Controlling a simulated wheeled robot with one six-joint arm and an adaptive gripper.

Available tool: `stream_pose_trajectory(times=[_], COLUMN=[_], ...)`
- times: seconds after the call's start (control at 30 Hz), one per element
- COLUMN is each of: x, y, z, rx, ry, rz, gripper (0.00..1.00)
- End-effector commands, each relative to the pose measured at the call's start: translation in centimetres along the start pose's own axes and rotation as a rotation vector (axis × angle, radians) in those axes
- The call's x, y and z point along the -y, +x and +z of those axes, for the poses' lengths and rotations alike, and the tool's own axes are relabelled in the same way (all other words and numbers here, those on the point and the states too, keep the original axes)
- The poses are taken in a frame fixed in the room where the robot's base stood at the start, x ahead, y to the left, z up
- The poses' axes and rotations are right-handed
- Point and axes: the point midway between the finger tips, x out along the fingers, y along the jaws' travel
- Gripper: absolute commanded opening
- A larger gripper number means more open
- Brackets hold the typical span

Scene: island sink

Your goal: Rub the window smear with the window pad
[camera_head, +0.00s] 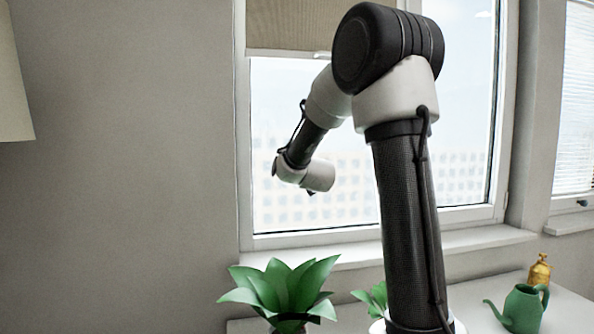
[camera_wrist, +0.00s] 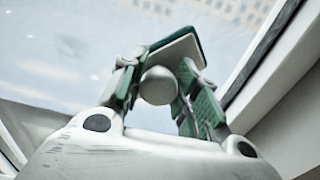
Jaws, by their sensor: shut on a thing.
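In the wrist view my gripper (camera_wrist: 158,84) is shut on the window pad (camera_wrist: 172,52), with a finger on each side of its pale round knob. The pad has a pale plate with a green edge and lies beyond the fingertips, toward the glass. I cannot tell whether it touches the pane. A faint brownish-grey smear (camera_wrist: 72,46) shows on the window to the left of the pad. In the head view the window (camera_head: 340,95) is behind my arm, and my gripper and the pad are hidden behind the wrist.
The window frame (camera_wrist: 268,62) runs close to the right of my gripper in the wrist view. Below the window stand a green leafy plant (camera_head: 283,288), a smaller plant (camera_head: 372,298), a green watering can (camera_head: 522,308) and a brass bottle (camera_head: 539,270). A blind (camera_head: 300,25) covers the window's top.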

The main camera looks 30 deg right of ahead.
Motion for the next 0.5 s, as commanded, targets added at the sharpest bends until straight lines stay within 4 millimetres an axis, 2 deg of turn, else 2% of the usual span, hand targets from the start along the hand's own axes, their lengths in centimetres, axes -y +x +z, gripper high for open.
stream_pose_trajectory(times=[0.13,0.5], x=[-0.5,-3.5], y=[-0.1,-0.3], z=[-0.4,-0.3], rx=[-0.002,0.000], ry=[0.000,0.001], rz=[0.002,0.003], gripper=[0.12,0.12])
